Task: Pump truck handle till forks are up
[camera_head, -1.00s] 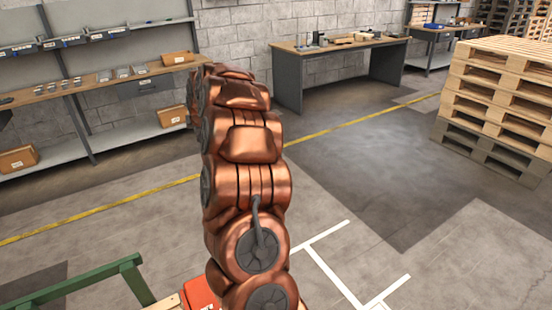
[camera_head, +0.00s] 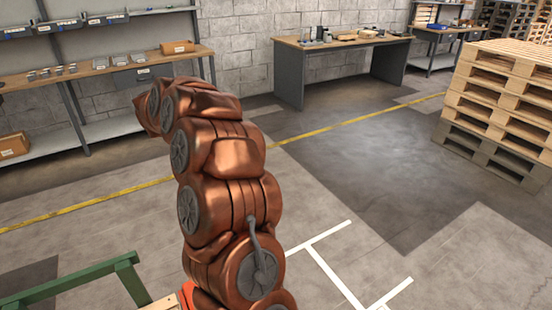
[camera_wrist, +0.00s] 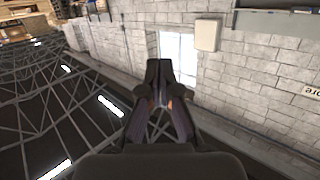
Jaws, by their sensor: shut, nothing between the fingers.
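My gripper (camera_wrist: 158,78) shows in the wrist view, its dark fingers shut together with nothing between them. It points at a block wall and dark roof trusses, away from any handle. In the head view my copper arm leans up and left, and its gripper end is hidden behind the links. An orange-red piece (camera_head: 200,297) shows at the bottom edge, mostly hidden by my arm; I cannot tell whether it belongs to the truck. The truck's handle and forks are not recognisable in either view.
A green rail frame (camera_head: 70,284) and a wooden plank (camera_head: 164,303) are at the lower left. A shelf bench (camera_head: 108,76) stands behind my arm, a grey workbench (camera_head: 290,78) at the back, stacked pallets (camera_head: 504,100) at the right. The middle floor is clear.

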